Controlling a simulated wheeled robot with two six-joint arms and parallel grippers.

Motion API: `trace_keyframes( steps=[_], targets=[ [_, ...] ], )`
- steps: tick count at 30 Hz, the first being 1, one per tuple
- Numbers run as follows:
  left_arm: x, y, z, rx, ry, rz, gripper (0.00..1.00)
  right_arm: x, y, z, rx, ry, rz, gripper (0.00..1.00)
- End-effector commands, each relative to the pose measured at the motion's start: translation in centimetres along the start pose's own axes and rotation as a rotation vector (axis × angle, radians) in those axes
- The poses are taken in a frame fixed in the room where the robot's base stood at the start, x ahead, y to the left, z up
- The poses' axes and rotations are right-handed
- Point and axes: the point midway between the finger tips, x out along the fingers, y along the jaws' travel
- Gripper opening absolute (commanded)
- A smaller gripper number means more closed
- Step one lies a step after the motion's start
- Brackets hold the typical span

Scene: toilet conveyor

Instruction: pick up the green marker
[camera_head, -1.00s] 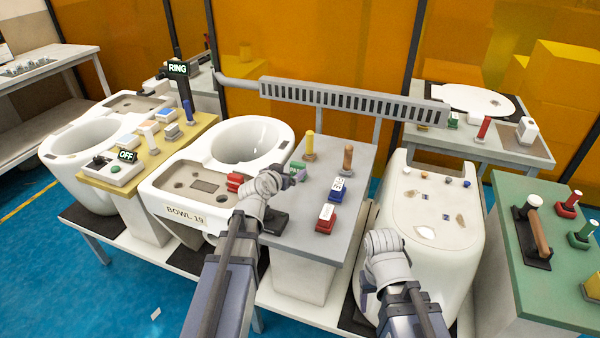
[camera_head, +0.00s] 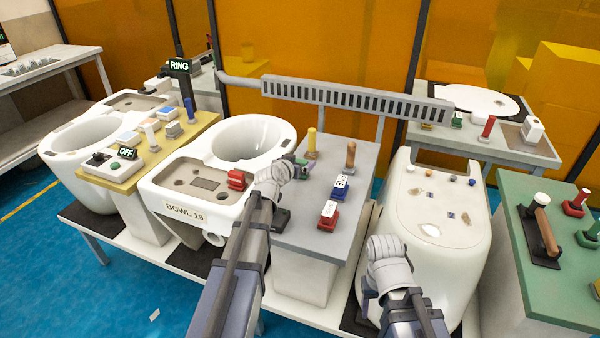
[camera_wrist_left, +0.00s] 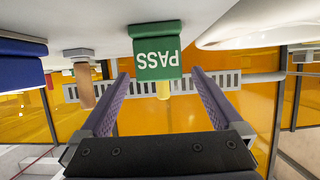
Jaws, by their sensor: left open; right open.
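The green marker (camera_head: 301,162) is a small block on the grey table, mostly hidden behind my left gripper (camera_head: 291,166) in the head view. In the left wrist view the green marker (camera_wrist_left: 158,60) shows its face with the word PASS upside down. My left gripper (camera_wrist_left: 160,75) is open, its purple-padded fingers pointing toward the marker, which appears between the fingertips; I cannot tell whether they touch it. My right gripper (camera_head: 386,248) is in front of the white toilet body at the right, holding nothing visible, its fingers hidden.
On the grey table (camera_head: 290,232) stand a blue marker (camera_head: 340,188), a red marker (camera_head: 328,216), a yellow post (camera_head: 312,143) and a brown post (camera_head: 350,156). A white bowl (camera_head: 215,170) is at the left. A grey slotted rail (camera_head: 350,97) runs behind.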

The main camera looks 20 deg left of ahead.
Motion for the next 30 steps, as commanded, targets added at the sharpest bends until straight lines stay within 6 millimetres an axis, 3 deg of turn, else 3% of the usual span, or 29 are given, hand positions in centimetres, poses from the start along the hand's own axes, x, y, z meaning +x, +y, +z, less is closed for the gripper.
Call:
trace_keyframes(
  steps=[5,27,30],
  targets=[
    [-0.10,0.03,-0.03,0.000,0.000,0.000,0.99,-0.07,0.01,0.01,0.000,0.000,0.000,0.61],
    [-0.11,0.03,-0.02,0.000,0.000,0.000,0.16,-0.07,0.01,0.01,0.000,0.000,0.000,0.61],
    [-0.11,0.03,-0.03,0.000,0.000,0.000,0.09,-0.07,0.01,0.01,0.000,0.000,0.000,0.61]
  ],
)
